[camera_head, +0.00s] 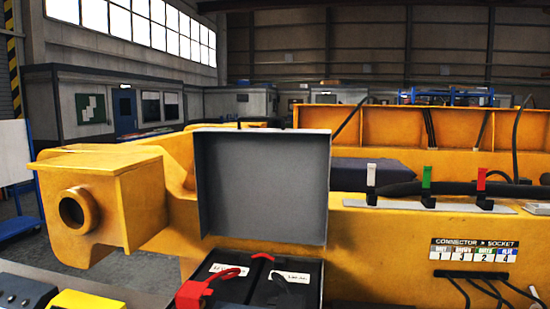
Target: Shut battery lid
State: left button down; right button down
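The battery lid (263,188) is a grey rectangular panel with a raised rim. It stands open and upright, its inner face toward me, above the back of the battery box. The box holds a dark battery (236,290) with white labels. A red cable and a red terminal cover (193,293) lie at the battery's left side, and another red cable lies on its top. The front of the box is cut off by the picture's lower edge. Neither of my grippers shows in this view.
A large yellow casting (410,235) stands behind and right of the lid. Cable clips with white, green (426,178) and red tabs sit on its ledge. A socket label plate (474,250) has hanging cables below. Dark and yellow items (85,300) stand at lower left.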

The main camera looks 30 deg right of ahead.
aim_at(266, 184)
jog(key=z, duration=1.05)
jog(key=i, duration=0.1)
jog(key=u, duration=1.9)
jog(key=k, duration=1.6)
jog(key=z, duration=1.2)
jog(key=i, duration=0.85)
jog(key=z, duration=0.05)
